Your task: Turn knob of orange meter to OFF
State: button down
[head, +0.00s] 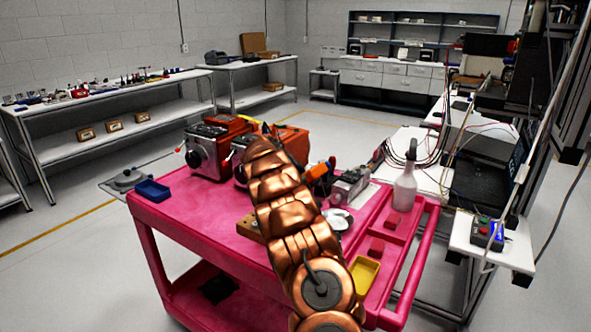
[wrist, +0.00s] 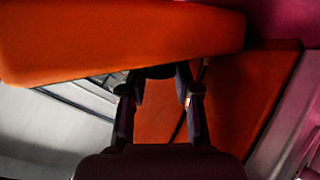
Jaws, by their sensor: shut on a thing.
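In the wrist view, my gripper (wrist: 160,78) has its fingertips against the lower edge of a large orange body (wrist: 110,40). A dark part (wrist: 160,71) lies between the fingertips, and the gripper is shut on it. I cannot tell whether it is the knob; no dial marking or OFF label is readable. In the head view, my copper arm hides the gripper. It reaches over the pink cart (head: 175,212) toward two grey-fronted boxes with orange casings, the left one (head: 203,157) and the right one (head: 290,141). A small orange item (head: 318,170) lies just right of my arm.
On the cart are a blue bin (head: 152,191), a grey device (head: 350,187), a white spray bottle (head: 404,188) and a yellow tray (head: 364,270). The cart's front left is clear. Cables and a rack crowd the right side.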

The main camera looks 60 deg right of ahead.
jog(key=shift+r+n+t+y+p, duration=0.45)
jog(key=shift+n+t+y+p, duration=0.35)
jog(key=shift+p, duration=2.1)
jog(key=y+p, duration=0.1)
jog(key=p, duration=0.2)
jog(key=shift+s+d+f+n+t+p, duration=0.1)
jog(key=shift+f+n+t+p, duration=0.05)
jog(key=shift+n+t+p, duration=0.2)
jog(key=shift+d+n+y+p, duration=0.15)
jog(key=shift+n+y+p, duration=0.2)
jog(key=shift+y+p, duration=0.25)
jog(key=shift+s+f+n+t+y+p, duration=0.1)
jog(key=shift+f+n+t+y+p, duration=0.1)
jog(key=shift+n+t+y+p, duration=0.25)
jog(key=shift+y, duration=0.25)
jog(key=shift+d+n+t+y+b, duration=0.15)
jog(key=shift+n+t+y+b, duration=0.15)
jog(key=shift+n+y+b, duration=0.75)
jog(key=c, duration=0.8)
grip_release()
jog(key=shift+r, duration=0.2)
jog(key=shift+v, duration=5.9)
